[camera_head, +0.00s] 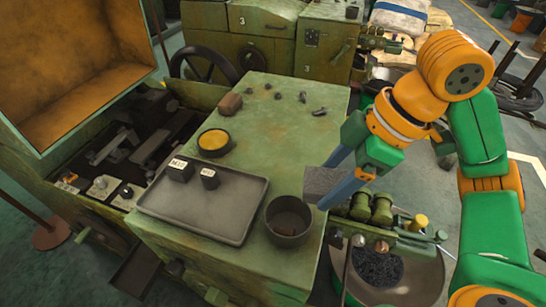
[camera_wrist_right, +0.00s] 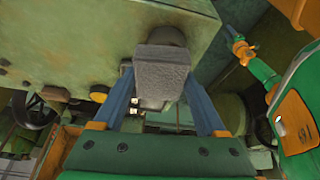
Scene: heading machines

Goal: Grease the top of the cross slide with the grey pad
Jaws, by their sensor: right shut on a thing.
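My right gripper (camera_head: 330,181) is shut on the grey pad (camera_head: 318,181), a rough grey block between its blue fingers. The pad is beside the right edge of the green machine top, above the dark pot; the wrist view also shows the pad (camera_wrist_right: 162,78) between the fingers. A round tin (camera_head: 214,142) with yellow content, probably grease, stands on the green top. What looks like the cross slide (camera_head: 150,148) is in the dark machine opening at left, far from the pad; I cannot tell its exact outline.
A grey tray (camera_head: 205,215) with two labelled dark blocks (camera_head: 180,169) lies on the green top (camera_head: 275,130). A dark pot (camera_head: 289,220) stands right of the tray. A brown block (camera_head: 230,103) and several small metal parts lie farther back. An orange-lined guard (camera_head: 85,70) stands open at left.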

